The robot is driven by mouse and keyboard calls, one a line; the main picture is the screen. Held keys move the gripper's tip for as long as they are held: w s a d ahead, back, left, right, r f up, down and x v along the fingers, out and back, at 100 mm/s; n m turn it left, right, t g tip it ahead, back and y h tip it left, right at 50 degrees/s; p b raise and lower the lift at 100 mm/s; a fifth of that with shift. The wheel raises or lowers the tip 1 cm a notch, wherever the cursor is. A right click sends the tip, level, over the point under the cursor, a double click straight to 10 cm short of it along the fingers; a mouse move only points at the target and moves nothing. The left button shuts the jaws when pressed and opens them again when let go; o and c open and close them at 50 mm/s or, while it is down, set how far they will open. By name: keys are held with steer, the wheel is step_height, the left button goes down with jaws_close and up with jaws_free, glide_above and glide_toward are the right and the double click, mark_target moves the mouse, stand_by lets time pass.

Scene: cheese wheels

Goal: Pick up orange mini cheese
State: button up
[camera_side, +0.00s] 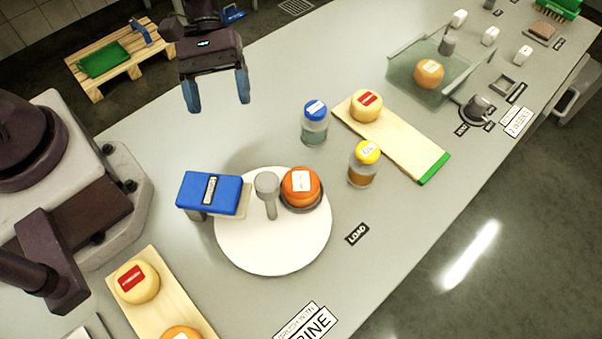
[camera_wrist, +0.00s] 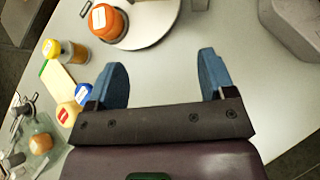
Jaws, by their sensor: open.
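A deep-orange cheese (camera_side: 301,186) with a white label sits in a dark ring on the round white turntable (camera_side: 270,255). It also shows at the top of the wrist view (camera_wrist: 107,22). A lighter orange cheese (camera_side: 429,73) sits in the clear tray (camera_side: 403,72) at the upper right. Another orange cheese (camera_side: 181,333) on the lower-left wooden board (camera_side: 170,300) is cut off by the picture's bottom edge. My gripper (camera_side: 218,107) is open and empty, above the table behind the turntable. Its two blue fingers (camera_wrist: 162,62) are apart in the wrist view, with bare table between them.
A blue-topped block (camera_side: 210,192) and a grey knob (camera_side: 266,185) stand by the turntable cheese. A blue-capped jar (camera_side: 314,123) and a yellow-capped jar (camera_side: 364,164) stand nearby. A yellow cheese (camera_side: 366,106) sits on another board (camera_side: 400,145). The table below my gripper is clear.

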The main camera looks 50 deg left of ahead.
mark_target(294, 171)
steer(key=d+f+n+h, duration=0.1)
steer(key=f, duration=0.1)
steer(key=w+d+f+n+h, duration=0.1)
steer(key=n, duration=0.1)
steer(key=shift+w+d+f+h, duration=0.15)
steer(key=shift+w+f+h, duration=0.05)
steer(key=shift+f+h, duration=0.15)
steer(key=d+n, duration=0.1)
steer(key=d, duration=0.1)
steer(key=w+d+f+n+t+h, duration=0.1)
steer(key=d, duration=0.2)
steer(key=d+f+t, duration=0.1)
steer(key=d, duration=0.2)
steer(key=shift+w+n+h, duration=0.35)
steer(key=shift+w+n, duration=0.05)
steer(key=shift+x, duration=2.9)
steer(key=shift+w, duration=0.15)
steer(key=c, duration=0.7)
steer(key=shift+r, duration=0.1)
